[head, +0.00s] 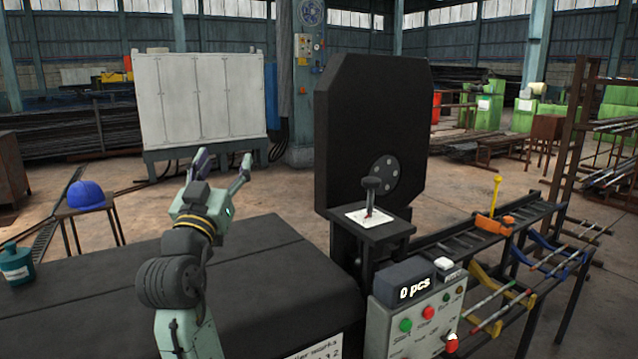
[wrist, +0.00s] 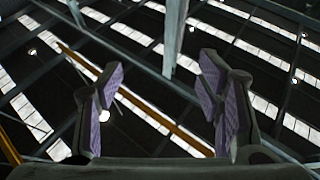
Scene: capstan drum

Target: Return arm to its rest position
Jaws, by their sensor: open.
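My arm rises from the bottom of the head view, in front of the dark bench, and points upward. My gripper (head: 224,160) is at its top end, with its fingers spread apart and nothing between them. In the wrist view my gripper (wrist: 160,98) also shows two separate fingers with purple pads and an empty gap. Behind the gap there are only roof beams and skylights, so the gripper faces upward. The gripper touches nothing that I can see.
A dark bench top (head: 270,265) lies beneath my arm. A black machine plate (head: 375,120) with a lever (head: 371,190) stands to the right. A control box (head: 415,315) reads "0 pcs".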

